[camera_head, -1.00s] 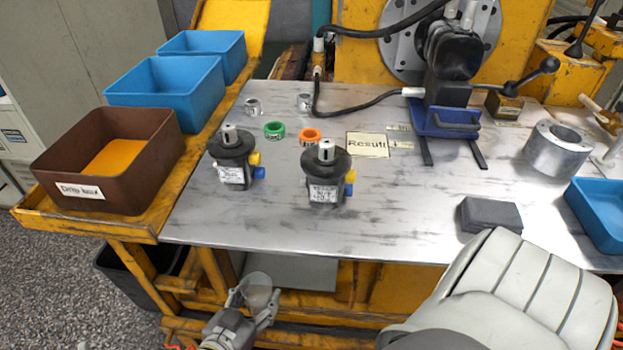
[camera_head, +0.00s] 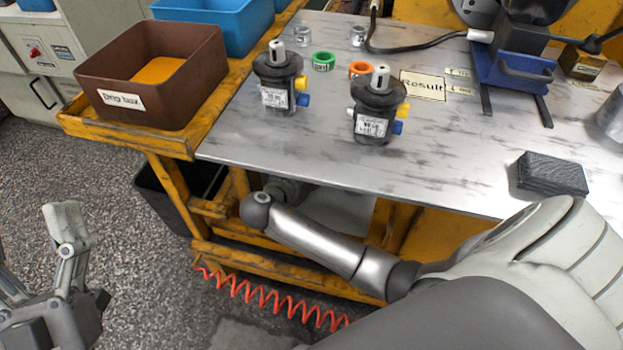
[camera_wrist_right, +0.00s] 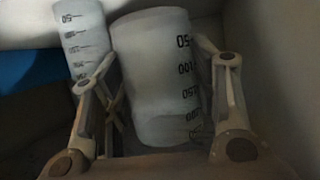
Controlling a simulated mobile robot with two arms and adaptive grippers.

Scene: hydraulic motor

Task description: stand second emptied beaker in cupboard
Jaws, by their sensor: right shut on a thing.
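In the right wrist view my right gripper (camera_wrist_right: 155,55) is shut on a translucent beaker (camera_wrist_right: 155,90) with dark graduation marks. The beaker looks nearly upright. I cannot tell whether its base touches the surface below. A second beaker (camera_wrist_right: 82,32) with marks stands behind it to the left. A pale wall of the dim cupboard (camera_wrist_right: 275,60) is at the right. In the head view my right arm reaches below the bench, and the bench top hides its gripper and the beaker. My left gripper (camera_head: 38,245) is open and empty over the floor at the lower left.
The bench top (camera_head: 450,150) carries two black motors (camera_head: 278,80) (camera_head: 378,110), green (camera_head: 322,61) and orange (camera_head: 361,69) rings and a dark block (camera_head: 551,174). A brown drip box (camera_head: 150,80) is at the left. A blue thing (camera_wrist_right: 28,72) lies left inside the cupboard.

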